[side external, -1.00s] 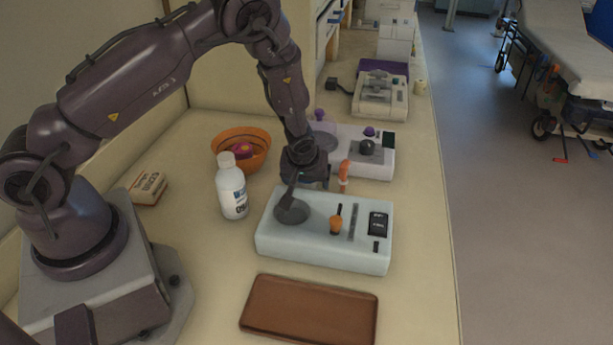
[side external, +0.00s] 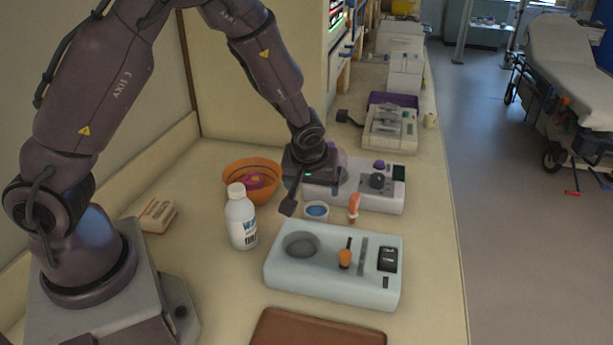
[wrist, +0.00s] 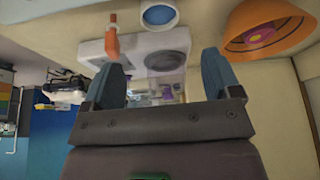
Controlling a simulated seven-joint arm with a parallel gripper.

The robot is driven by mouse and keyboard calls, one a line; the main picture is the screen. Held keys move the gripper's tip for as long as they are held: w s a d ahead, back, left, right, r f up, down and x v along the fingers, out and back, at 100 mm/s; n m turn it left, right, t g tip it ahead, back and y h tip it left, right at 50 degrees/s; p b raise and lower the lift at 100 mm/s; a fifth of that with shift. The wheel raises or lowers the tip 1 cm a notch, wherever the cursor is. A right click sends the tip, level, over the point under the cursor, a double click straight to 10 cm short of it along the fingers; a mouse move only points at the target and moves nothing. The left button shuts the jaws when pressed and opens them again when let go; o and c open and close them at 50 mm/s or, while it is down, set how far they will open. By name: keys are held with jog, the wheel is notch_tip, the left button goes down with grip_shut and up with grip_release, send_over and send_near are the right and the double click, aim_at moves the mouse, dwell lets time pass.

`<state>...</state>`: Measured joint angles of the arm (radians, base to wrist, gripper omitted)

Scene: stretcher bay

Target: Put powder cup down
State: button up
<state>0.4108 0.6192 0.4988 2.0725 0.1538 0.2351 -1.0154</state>
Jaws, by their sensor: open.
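A small white cup with blue contents (side external: 316,211), which looks like the powder cup, stands upright on the counter between the pale blue device and the white device behind it. It also shows at the top of the wrist view (wrist: 160,13). My gripper (side external: 308,196) is just above and behind the cup, apart from it. In the wrist view its two fingers (wrist: 163,65) are spread with nothing between them. One finger hangs to the left of the cup in the side view; the other is largely hidden.
A pale blue device (side external: 330,283) with a round well stands in front. A white bottle (side external: 241,218) and an orange bowl (side external: 263,169) are left of the gripper. An orange-handled item (side external: 354,207) stands right of the cup. A brown tray (side external: 315,330) lies nearest.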

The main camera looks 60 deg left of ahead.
jog(key=s+d+r+m+t+h, duration=0.1)
jog(key=s+r+m, duration=0.3)
jog(key=s+r, duration=0.6)
jog(key=s+d+r+m+t+h, duration=0.1)
jog(key=s+d+r+m, duration=0.3)
jog(key=s+r, duration=0.6)
notch_tip(320, 180, up, 2)
jog(key=shift+s+d+r+m+h, duration=0.15)
jog(key=shift+d+r+m+h, duration=0.15)
jog(key=shift+m+h, duration=0.5)
